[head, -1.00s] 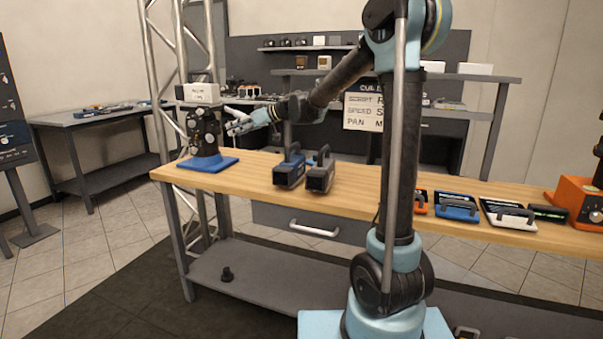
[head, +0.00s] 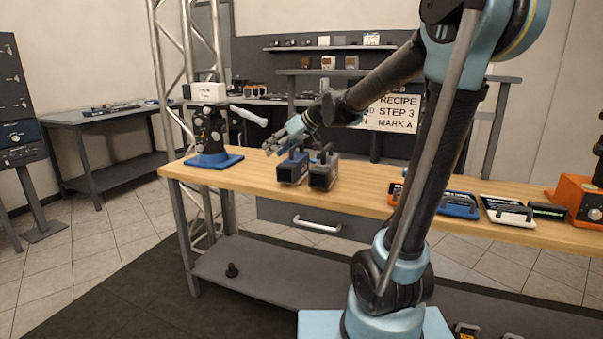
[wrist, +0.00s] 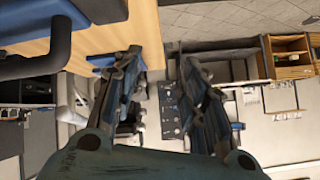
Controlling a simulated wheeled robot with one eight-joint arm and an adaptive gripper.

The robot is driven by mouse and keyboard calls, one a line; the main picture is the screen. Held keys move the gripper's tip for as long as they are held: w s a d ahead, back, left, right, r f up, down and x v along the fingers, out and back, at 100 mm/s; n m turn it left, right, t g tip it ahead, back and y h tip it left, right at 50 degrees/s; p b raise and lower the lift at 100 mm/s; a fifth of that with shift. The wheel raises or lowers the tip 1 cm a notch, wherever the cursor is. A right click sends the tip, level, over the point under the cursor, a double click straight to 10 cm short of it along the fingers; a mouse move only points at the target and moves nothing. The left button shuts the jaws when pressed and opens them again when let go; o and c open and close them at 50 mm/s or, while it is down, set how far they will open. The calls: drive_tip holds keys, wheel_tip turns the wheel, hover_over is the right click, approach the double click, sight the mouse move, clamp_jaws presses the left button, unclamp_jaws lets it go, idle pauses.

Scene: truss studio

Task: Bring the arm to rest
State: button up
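My gripper (head: 272,147) is above the wooden bench in the head view, just left of and above the blue-handled case (head: 292,168). In the wrist view its two fingers (wrist: 162,68) stand apart with a clear gap and nothing between them. My arm reaches left and down over the bench. A black device on a blue base (head: 212,140), with a white box on top and a white lever (head: 248,116) sticking out to the right, stands left of the gripper. The gripper is apart from the lever.
A grey case with a dark handle (head: 323,172) stands right beside the blue one. A sign (head: 390,112) is behind my arm. Several flat handled devices (head: 508,212) and an orange machine (head: 577,197) are at the bench's right. A metal truss (head: 172,70) rises behind the bench's left end.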

drive_tip(key=s+d+f+m+g+h, duration=0.1)
drive_tip(key=s+d+f+m+h, duration=0.3)
drive_tip(key=s+d+f, duration=0.6)
drive_tip(key=s+d+f+m+h, duration=0.5)
drive_tip(key=s+d+f, duration=0.5)
drive_tip(key=s+d, duration=0.7)
drive_tip(key=shift+s+d+f+g, duration=0.35)
drive_tip(key=shift+s+d+g, duration=0.05)
drive_tip(key=shift+s, duration=0.35)
